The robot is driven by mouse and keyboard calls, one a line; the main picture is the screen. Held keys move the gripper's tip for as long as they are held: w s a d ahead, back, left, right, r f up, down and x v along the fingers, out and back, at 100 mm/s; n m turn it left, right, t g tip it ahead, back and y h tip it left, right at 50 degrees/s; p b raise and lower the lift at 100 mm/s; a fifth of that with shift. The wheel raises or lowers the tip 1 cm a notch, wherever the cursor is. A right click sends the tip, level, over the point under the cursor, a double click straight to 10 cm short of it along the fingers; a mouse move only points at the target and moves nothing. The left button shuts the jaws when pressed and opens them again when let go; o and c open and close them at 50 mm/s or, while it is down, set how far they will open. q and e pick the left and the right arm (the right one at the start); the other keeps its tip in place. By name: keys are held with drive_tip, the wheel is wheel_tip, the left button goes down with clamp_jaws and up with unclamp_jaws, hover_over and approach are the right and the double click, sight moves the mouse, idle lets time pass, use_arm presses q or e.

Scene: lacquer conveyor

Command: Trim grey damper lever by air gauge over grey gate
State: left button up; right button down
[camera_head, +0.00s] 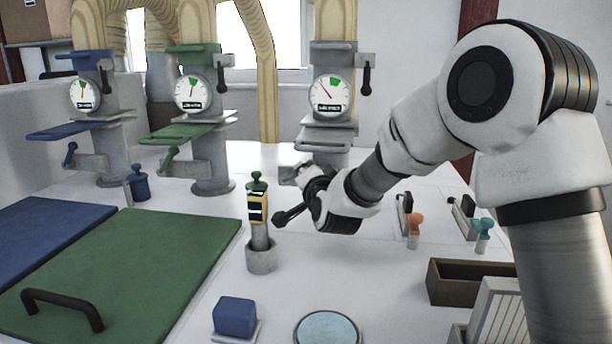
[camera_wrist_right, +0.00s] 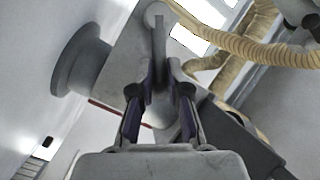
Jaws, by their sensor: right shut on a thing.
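The grey station stands at the back centre, with its white air gauge (camera_head: 329,95) above the grey gate (camera_head: 328,134). The gauge needle points to the upper left, left of the green band at the top right of the dial. My right gripper (camera_head: 303,177) is low at the station's front left side. In the right wrist view, my right gripper (camera_wrist_right: 160,98) is shut on the grey damper lever (camera_wrist_right: 160,40), which rises between its fingers. In the head view, my gripper and wrist hide most of the lever. My left gripper is not in view.
Green (camera_head: 190,95) and blue (camera_head: 85,95) stations stand to the left. A green-topped post (camera_head: 259,215) stands close to my wrist's left. Small clamps with orange (camera_head: 415,225) and teal (camera_head: 482,230) knobs stand right, behind a brown tray (camera_head: 465,284). The green panel (camera_head: 125,265) lies front left.

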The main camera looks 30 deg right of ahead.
drive_tip(key=c, duration=1.2)
unclamp_jaws()
drive_tip(key=shift+w+r, duration=0.15)
drive_tip(key=shift+r, duration=0.05)
drive_tip(key=shift+o, duration=0.2)
drive_tip(key=shift+w+d+f, duration=0.1)
drive_tip(key=shift+w+f, duration=0.1)
drive_tip(key=shift+w, duration=0.05)
drive_tip(key=f+v, duration=0.1)
drive_tip(key=v, duration=1.1)
drive_tip(key=shift+r, duration=0.4)
drive_tip(key=shift+w, duration=0.1)
